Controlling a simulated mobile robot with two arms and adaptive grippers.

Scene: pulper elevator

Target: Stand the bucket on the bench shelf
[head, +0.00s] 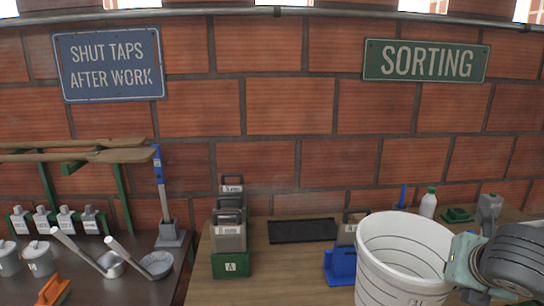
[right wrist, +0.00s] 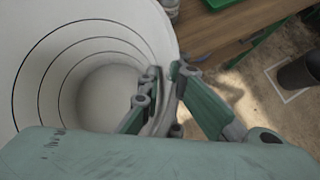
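The white bucket (head: 402,255), with dark ring lines inside and a marking on its front, stands out in front of the wooden bench (head: 285,275) at the right of the head view. It looks upright, open at the top and empty; its bottom is cut off. My right gripper (head: 462,262) is at its right rim. In the right wrist view the bucket (right wrist: 95,75) fills the upper left, and my right gripper (right wrist: 165,85) is shut on its wall, one finger inside and one outside. A separate bench shelf cannot be made out. My left gripper is not in view.
Labelled weights (head: 229,238) stand on a green block at the bench's left. A dark mat (head: 302,231), a blue holder (head: 340,265) and a white bottle (head: 428,203) are on the bench. A dark table (head: 120,285) with scoops lies left. Bare wood shows at front centre.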

